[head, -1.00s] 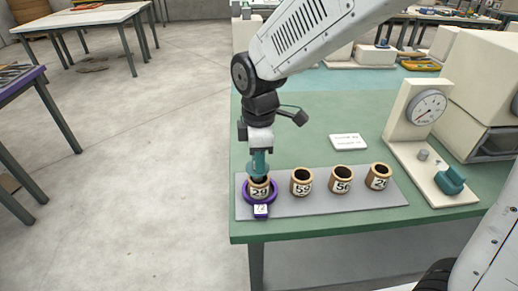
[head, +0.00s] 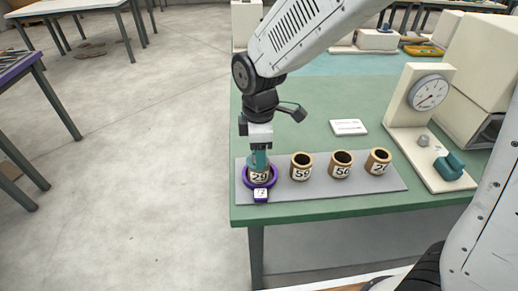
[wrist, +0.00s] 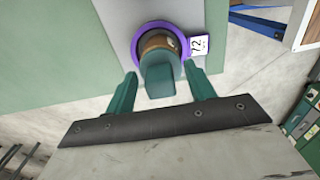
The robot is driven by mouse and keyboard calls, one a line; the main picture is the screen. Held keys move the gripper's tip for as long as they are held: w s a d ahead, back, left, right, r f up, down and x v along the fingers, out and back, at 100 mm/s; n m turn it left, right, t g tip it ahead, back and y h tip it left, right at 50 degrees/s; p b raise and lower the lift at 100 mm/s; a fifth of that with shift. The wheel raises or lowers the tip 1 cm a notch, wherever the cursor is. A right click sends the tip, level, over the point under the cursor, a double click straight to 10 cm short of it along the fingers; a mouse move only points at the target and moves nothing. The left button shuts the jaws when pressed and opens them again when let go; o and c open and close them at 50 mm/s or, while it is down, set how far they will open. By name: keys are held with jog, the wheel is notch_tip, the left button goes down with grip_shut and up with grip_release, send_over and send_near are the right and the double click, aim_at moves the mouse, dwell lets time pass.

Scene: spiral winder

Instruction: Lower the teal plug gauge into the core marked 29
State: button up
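My gripper (head: 259,158) points down right over this core. In the wrist view my gripper's teal fingers (wrist: 160,70) stand on both sides of the gauge, with a narrow gap showing on each side, so it looks open. The gauge's lower part is hidden.
Several other cores stand in a row to the right, the nearest marked 59 (head: 301,172). A small numbered tag (head: 261,194) is on the ring's front. A white card (head: 348,127) and a dial gauge stand (head: 408,125) are behind and right. The table's left edge is close.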

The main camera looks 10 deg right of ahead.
notch_tip(320, 180, up, 8)
jog(key=shift+f, duration=0.1)
jog(key=shift+m, duration=0.4)
jog(key=s+d+r+m, duration=0.3)
jog(key=s+d+m, duration=0.5)
jog(key=s+d, duration=0.1)
jog(key=s+d+r+m+t, duration=0.1)
jog(key=s+d+r+m, duration=0.2)
jog(key=s+d+m, duration=0.5)
jog(key=s+d, duration=0.2)
jog(key=d, duration=0.1)
jog(key=shift+s+d+m, duration=0.25)
jog(key=shift+d+m, duration=0.15)
